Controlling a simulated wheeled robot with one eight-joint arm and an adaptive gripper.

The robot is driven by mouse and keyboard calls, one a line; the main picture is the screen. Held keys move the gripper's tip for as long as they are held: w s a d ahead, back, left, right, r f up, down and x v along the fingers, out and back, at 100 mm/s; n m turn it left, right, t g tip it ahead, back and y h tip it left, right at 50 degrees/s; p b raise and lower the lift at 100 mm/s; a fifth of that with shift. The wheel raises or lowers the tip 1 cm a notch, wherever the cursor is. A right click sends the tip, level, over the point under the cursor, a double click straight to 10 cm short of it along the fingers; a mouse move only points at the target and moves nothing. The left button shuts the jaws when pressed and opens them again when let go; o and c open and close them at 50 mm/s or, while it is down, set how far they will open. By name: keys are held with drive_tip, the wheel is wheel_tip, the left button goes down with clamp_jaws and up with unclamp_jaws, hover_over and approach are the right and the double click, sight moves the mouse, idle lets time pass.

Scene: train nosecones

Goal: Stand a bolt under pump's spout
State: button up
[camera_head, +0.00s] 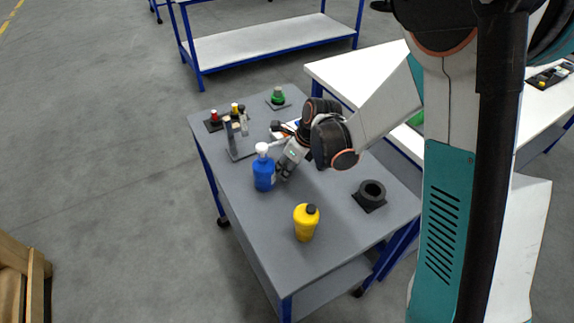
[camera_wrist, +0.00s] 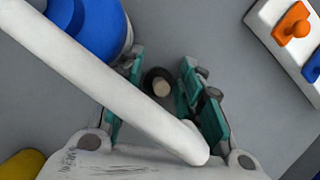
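The pump bottle is blue with a white top (camera_head: 264,172) and stands on the grey table; its blue body also shows at the upper left of the wrist view (camera_wrist: 92,28). Its long white spout (camera_wrist: 95,75) crosses the wrist view diagonally, in front of part of my gripper. My gripper (camera_head: 283,176) is low beside the bottle, pointing down. In the wrist view its teal fingers (camera_wrist: 160,88) are apart. A dark round piece with a tan centre (camera_wrist: 160,82), seemingly the bolt seen end-on, is between them with narrow gaps visible. The head view hides this piece.
A yellow bottle with a black cap (camera_head: 305,224) stands nearer the front. A black ring holder (camera_head: 371,194) is to the right. A grey bracket (camera_head: 238,146), small coloured-top pieces (camera_head: 214,118) and a green piece (camera_head: 278,97) are behind. A white panel with an orange knob (camera_wrist: 293,24) lies close by.

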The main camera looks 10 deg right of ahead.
drive_tip(key=shift+r, duration=0.1)
drive_tip(key=s+d+r+n+t+h+p, duration=0.15)
drive_tip(key=s+d+r+n, duration=0.35)
drive_tip(key=r, duration=0.6)
drive_tip(key=s+d+r+n+t+p, duration=0.1)
drive_tip(key=s+d+r+n+p, duration=0.2)
drive_tip(key=s+r+n, duration=0.6)
drive_tip(key=s+d+r+n+t+h, duration=0.2)
drive_tip(key=s+d+r+n, duration=0.2)
drive_tip(key=s+n, duration=0.5)
drive_tip(key=r+n, duration=0.1)
drive_tip(key=n, duration=0.2)
